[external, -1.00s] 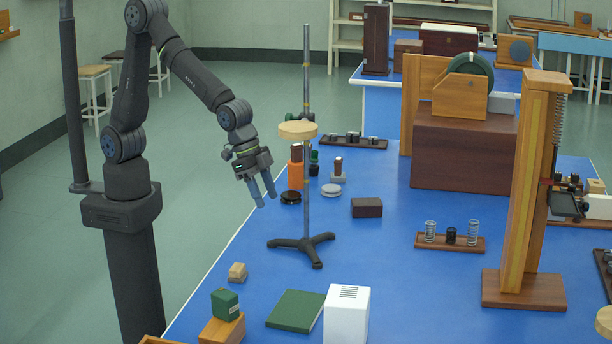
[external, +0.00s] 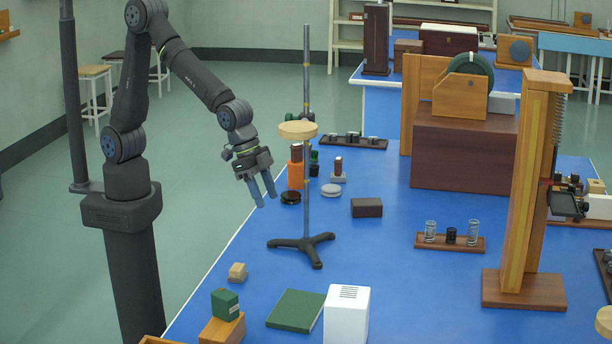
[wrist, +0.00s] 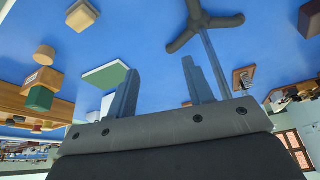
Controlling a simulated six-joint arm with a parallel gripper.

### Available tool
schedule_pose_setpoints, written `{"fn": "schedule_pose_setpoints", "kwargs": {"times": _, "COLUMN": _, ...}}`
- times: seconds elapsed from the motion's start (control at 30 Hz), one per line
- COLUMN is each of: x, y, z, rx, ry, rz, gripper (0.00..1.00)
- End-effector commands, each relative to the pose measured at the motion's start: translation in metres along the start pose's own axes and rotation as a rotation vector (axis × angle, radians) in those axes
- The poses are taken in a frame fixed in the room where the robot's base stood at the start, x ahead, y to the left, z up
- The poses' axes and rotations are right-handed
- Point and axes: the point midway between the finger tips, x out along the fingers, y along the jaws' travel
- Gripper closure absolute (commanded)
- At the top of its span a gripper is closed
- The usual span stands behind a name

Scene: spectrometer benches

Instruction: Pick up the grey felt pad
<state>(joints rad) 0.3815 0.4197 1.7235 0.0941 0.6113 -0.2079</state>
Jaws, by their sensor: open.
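A pale grey round disc (external: 331,190) lies flat on the blue bench in the external view, right of a black disc (external: 290,197). It may be the grey felt pad, but I cannot tell felt from this view. I cannot pick it out in the wrist view. My gripper (external: 267,201) is open and empty, held in the air left of both discs with its fingers pointing down. Its two fingers also show apart in the wrist view (wrist: 160,75), with nothing between them.
A stand with a tripod base (external: 303,243) and a tall rod rises close to my gripper's right. An orange cylinder (external: 295,175) stands behind the discs. A dark brown block (external: 367,208) lies to the right. A green book (external: 296,309) lies in front.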

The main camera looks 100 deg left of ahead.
Motion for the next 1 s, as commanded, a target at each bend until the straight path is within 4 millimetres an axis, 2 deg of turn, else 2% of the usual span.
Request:
{"fn": "schedule_pose_setpoints", "kwargs": {"times": 0.37, "x": 0.0, "y": 0.0, "z": 0.0, "rx": 0.0, "ry": 0.0, "rz": 0.0, "gripper": 0.53}}
{"fn": "schedule_pose_setpoints", "kwargs": {"times": 0.43, "x": 0.0, "y": 0.0, "z": 0.0, "rx": 0.0, "ry": 0.0, "rz": 0.0, "gripper": 0.39}}
{"fn": "schedule_pose_setpoints", "kwargs": {"times": 0.77, "x": 0.0, "y": 0.002, "z": -0.001, "rx": 0.021, "ry": -0.006, "rz": 0.001, "gripper": 0.38}}
{"fn": "schedule_pose_setpoints", "kwargs": {"times": 0.87, "x": 0.0, "y": 0.011, "z": -0.003, "rx": 0.11, "ry": -0.031, "rz": 0.005, "gripper": 0.38}}
{"fn": "schedule_pose_setpoints", "kwargs": {"times": 1.0, "x": -0.001, "y": 0.035, "z": -0.006, "rx": 0.367, "ry": -0.103, "rz": 0.029, "gripper": 0.38}}
